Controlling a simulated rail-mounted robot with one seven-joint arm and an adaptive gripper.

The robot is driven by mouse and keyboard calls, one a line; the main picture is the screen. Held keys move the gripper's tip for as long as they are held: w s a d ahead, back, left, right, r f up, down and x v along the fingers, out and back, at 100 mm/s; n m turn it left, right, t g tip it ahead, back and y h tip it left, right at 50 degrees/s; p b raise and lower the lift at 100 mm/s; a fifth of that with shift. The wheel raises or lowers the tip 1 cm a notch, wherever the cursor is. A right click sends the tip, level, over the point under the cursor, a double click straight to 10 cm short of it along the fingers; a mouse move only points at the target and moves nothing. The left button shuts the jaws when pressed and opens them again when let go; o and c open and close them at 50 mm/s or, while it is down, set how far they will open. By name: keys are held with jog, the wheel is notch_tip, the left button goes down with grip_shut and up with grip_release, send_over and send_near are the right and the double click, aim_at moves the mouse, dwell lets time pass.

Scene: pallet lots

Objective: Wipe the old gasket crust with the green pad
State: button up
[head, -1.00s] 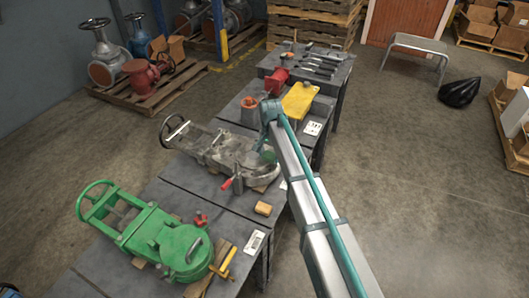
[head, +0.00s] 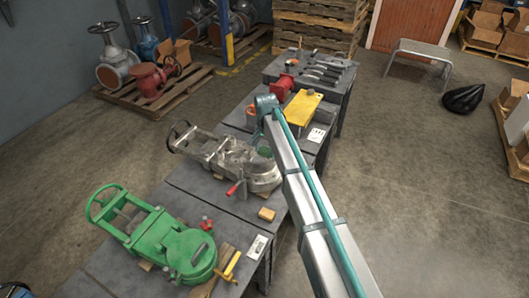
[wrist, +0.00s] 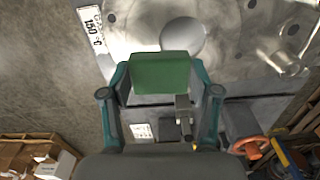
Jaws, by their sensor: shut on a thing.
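My gripper (wrist: 161,80) is shut on the green pad (wrist: 160,70), gripped between its two teal fingers. In the wrist view the pad overlaps the edge of a bare grey metal valve face (wrist: 225,25); I cannot tell whether it touches. The face has a round dull patch (wrist: 183,36) and several holes. I cannot make out any gasket crust for certain. In the head view the grey valve (head: 215,153) lies on the middle table. The pad (head: 265,151) shows there as a small green patch by the valve's far right end, with my arm partly hiding that area.
A green valve (head: 185,250) lies on the near table. A red-handled tool (head: 237,188) and a wooden block (head: 266,214) are beside the grey valve. Open floor (head: 430,190) is at the right.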

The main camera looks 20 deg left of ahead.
jog(key=shift+r+p, duration=0.65)
jog(key=shift+r, duration=0.9)
jog(key=shift+f, duration=0.1)
